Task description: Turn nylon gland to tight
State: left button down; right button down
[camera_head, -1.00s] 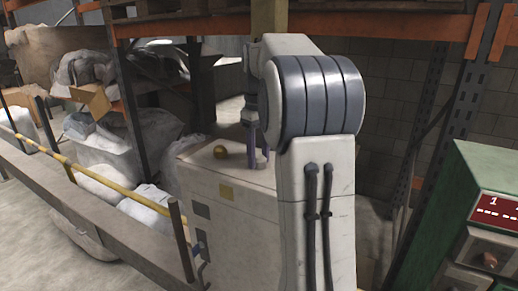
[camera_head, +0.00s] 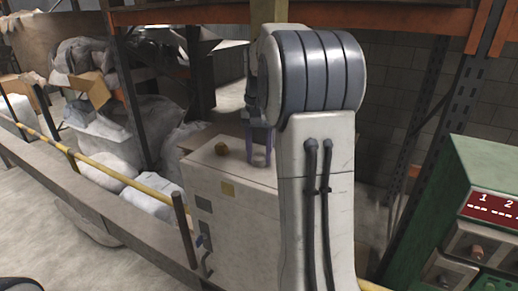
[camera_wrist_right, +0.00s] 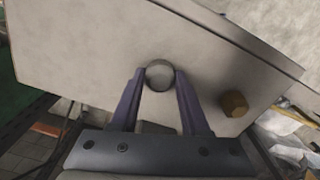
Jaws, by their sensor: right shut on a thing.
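The nylon gland (camera_wrist_right: 159,75) appears as a round grey cap on the pale top of a box-shaped cabinet (camera_head: 228,183). My right gripper (camera_wrist_right: 159,73) has its two purple fingers on either side of the cap, shut on it. In the head view, my right gripper (camera_head: 258,150) points down at the cabinet top, and my own arm hides part of the cabinet. A brass-coloured fitting (camera_head: 221,148) stands on the same top, left of the fingers; it also shows in the right wrist view (camera_wrist_right: 234,103), apart from them. My left gripper is not in view.
A green unit (camera_head: 480,190) with a red display stands at the right. Shelving with wrapped bundles (camera_head: 110,140) is at the left, behind a rail with a yellow bar (camera_head: 120,176). Orange rack beams (camera_head: 400,17) cross above the cabinet.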

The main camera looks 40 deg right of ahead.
aim_at(259, 154)
jog(key=m, duration=0.1)
jog(key=m+p, duration=0.1)
jog(key=m, duration=0.1)
jog(key=shift+d+r+m, duration=0.1)
jog(key=shift+r+m, duration=0.1)
jog(key=shift+m, duration=0.1)
jog(key=shift+m+p, duration=0.45)
jog(key=shift+m, duration=0.95)
jog(key=shift+c, duration=1.9)
grip_release()
jog(key=shift+f, duration=0.15)
notch_tip(259, 154, up, 10)
jog(key=shift+r+b, duration=0.25)
jog(key=shift+b, duration=0.2)
